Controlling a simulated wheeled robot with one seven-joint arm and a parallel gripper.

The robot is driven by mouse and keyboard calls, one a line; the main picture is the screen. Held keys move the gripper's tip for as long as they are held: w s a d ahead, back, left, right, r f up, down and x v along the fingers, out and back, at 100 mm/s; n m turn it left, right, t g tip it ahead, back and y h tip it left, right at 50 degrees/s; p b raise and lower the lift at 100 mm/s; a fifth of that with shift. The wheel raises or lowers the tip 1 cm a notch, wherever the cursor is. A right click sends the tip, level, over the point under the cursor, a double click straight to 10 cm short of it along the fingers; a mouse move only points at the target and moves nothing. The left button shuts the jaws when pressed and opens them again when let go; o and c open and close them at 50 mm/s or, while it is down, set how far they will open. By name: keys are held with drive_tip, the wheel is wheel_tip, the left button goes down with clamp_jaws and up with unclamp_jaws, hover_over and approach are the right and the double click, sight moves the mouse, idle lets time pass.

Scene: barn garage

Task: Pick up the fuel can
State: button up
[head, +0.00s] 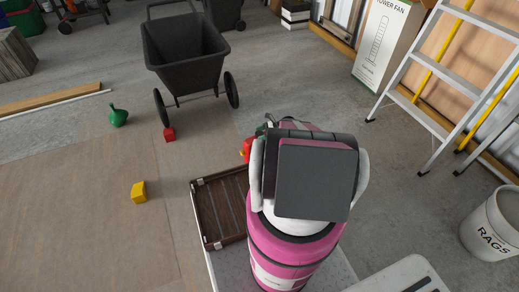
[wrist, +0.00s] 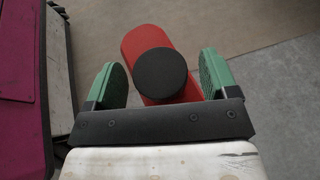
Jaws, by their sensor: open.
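A red object (wrist: 143,42) with a round black top shows between my gripper's fingers in the wrist view. I cannot be sure that it is the fuel can. A red piece (head: 246,150) shows in the head view just left of my arm, mostly hidden by it. My gripper (wrist: 160,62) is open, with one green finger on each side of the red object. I see no clear grip on it. In the head view my gripper (head: 262,128) is largely hidden behind my arm.
A brown slatted crate (head: 222,208) lies left of my body. A small red item (head: 169,134), a yellow one (head: 138,192) and a green one (head: 118,117) are on the floor. A black cart (head: 185,55) stands behind; a ladder (head: 460,85) and rags bin (head: 493,225) are right.

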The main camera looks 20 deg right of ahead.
drive_tip(key=shift+w+a+f, duration=0.1)
drive_tip(key=shift+a, duration=0.25)
clamp_jaws()
